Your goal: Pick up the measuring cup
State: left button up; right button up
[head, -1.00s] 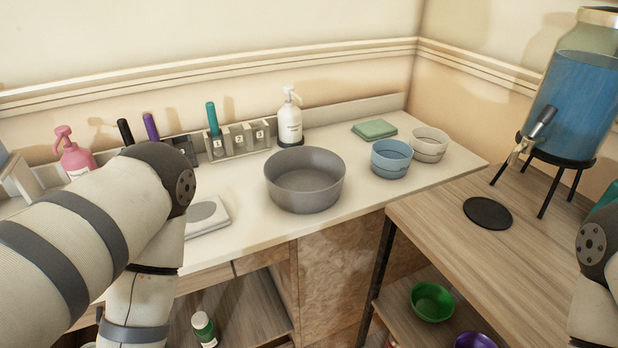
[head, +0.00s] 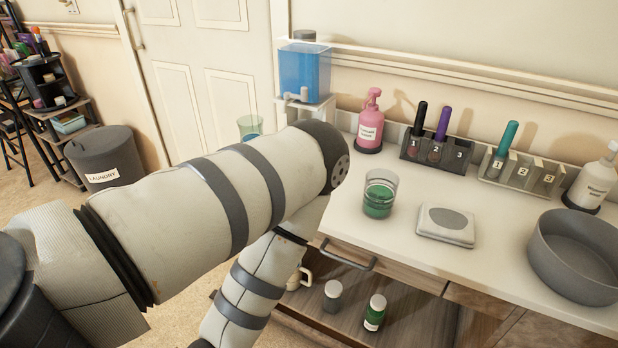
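A clear cup with green liquid (head: 380,196) stands upright on the white counter, to the right of my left arm. A second clear cup (head: 250,127) with a bluish-green tint stands behind my arm, its lower part hidden. A cream handled cup (head: 299,279) shows partly on the shelf below. I cannot tell for certain which is the measuring cup. My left arm crosses the left and middle of the view and bends downward; its gripper is out of view. My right arm and gripper are not in view.
A flat scale-like device (head: 446,225) and a grey basin (head: 577,257) sit on the counter (head: 410,255). A laundry bin (head: 104,158) stands on the floor, left.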

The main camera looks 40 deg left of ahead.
aim_at(381, 185)
jog(key=u, duration=0.8)
jog(key=i+j+z, duration=0.1)
jog(key=j+z, duration=0.3)
jog(key=j, duration=0.3)
